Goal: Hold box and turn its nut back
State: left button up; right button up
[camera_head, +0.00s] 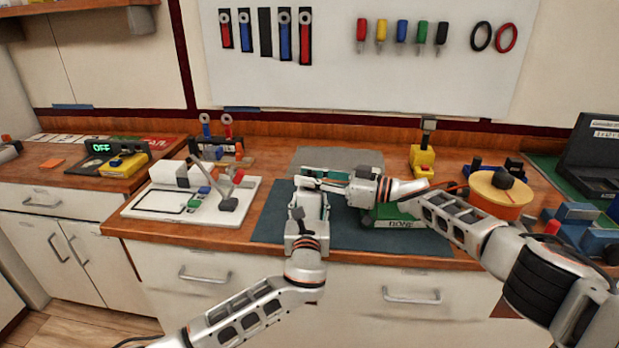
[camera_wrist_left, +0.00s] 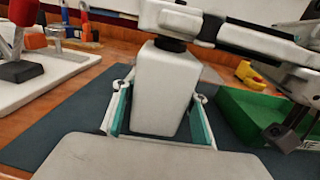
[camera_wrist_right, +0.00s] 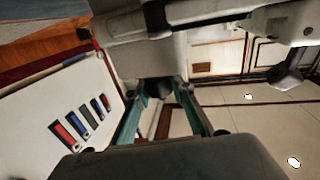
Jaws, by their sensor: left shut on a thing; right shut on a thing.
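A white box (camera_wrist_left: 162,92) stands between the teal-padded fingers of my left gripper (camera_wrist_left: 161,100) in the left wrist view. The left gripper is shut on it. A dark round nut (camera_wrist_left: 171,44) sits at the box's top end, right under the pale right gripper parts. In the right wrist view the teal fingers of my right gripper (camera_wrist_right: 162,92) close around the dark nut (camera_wrist_right: 157,87). In the head view the left gripper (camera_head: 308,182) and right gripper (camera_head: 328,178) meet above the mat, and they hide most of the box and nut.
A dark mat (camera_head: 272,217) lies below the grippers. A green tray marked DONE (camera_head: 397,223) is right beside them. A white board with a lever (camera_head: 150,207) is at left. A yellow block (camera_head: 422,160) and a round orange-yellow stand (camera_head: 492,203) are to the right.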

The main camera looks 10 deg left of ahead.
jog(key=shift+d+f, duration=0.15)
jog(key=shift+d, duration=0.05)
dwell(0.3)
jog(key=o, duration=1.1)
jog(key=v, duration=1.2)
jog(key=shift+w, duration=0.15)
